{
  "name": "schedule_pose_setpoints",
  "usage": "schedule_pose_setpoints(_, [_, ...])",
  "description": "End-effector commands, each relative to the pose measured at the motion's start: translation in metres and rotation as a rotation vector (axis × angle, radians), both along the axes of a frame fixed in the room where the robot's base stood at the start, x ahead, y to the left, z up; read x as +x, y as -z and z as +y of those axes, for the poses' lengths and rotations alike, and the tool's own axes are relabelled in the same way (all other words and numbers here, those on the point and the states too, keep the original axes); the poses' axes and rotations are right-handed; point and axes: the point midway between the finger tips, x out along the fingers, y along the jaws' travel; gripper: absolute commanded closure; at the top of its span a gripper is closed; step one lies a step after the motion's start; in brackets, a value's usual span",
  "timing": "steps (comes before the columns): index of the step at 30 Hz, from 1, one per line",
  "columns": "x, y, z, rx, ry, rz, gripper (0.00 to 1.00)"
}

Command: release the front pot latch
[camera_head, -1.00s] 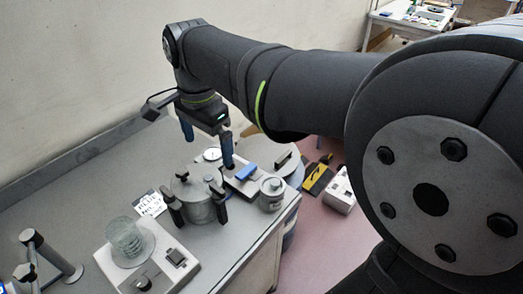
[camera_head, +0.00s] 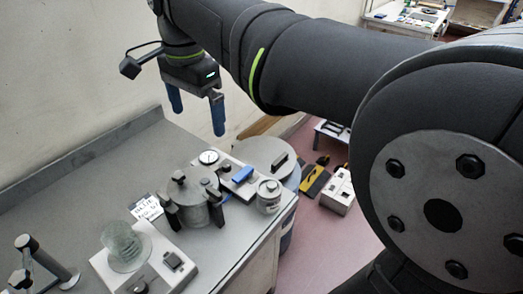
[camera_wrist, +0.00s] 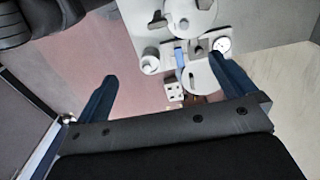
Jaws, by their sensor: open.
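The grey metal pot (camera_head: 193,199) stands on the bench with its lid on and a knob on top. Dark latch handles stand around its rim. One is at the pot's near left (camera_head: 171,214) and one at the near right (camera_head: 216,209); I cannot tell which is the front latch or whether each is fastened. In the wrist view part of the pot (camera_wrist: 184,10) shows at the top edge. My gripper (camera_head: 196,107) is open and empty, with two blue fingers pointing down, in the air above and behind the pot. Both fingers show in the wrist view (camera_wrist: 163,72).
Beside the pot are a round gauge (camera_head: 208,157), a plate with a blue block (camera_head: 243,173) and a lidded canister (camera_head: 269,196). A glass vessel (camera_head: 124,246) stands on a pale unit at the front left. A metal fixture (camera_head: 50,266) is further left.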

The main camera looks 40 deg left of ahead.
Motion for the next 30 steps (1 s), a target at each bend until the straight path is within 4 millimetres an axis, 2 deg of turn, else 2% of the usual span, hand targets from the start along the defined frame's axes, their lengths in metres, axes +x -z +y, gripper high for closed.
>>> schedule_pose_setpoints(4, [0.0, -0.013, 0.0, 0.0, 0.0, 0.0, 0.0])
schedule_pose_setpoints(13, [0.0, -0.015, 0.0, -0.001, 0.0, 0.0, 0.02])
schedule_pose_setpoints(22, [0.0, -0.014, 0.0, -0.001, -0.009, 0.0, 0.61])
schedule_pose_setpoints(23, [0.0, -0.014, 0.0, -0.001, -0.02, 0.0, 0.64])
schedule_pose_setpoints(26, [0.0, -0.01, 0.0, -0.001, -0.103, 0.001, 0.64])
schedule_pose_setpoints(30, [0.0, -0.002, -0.001, -0.002, -0.344, 0.001, 0.64])
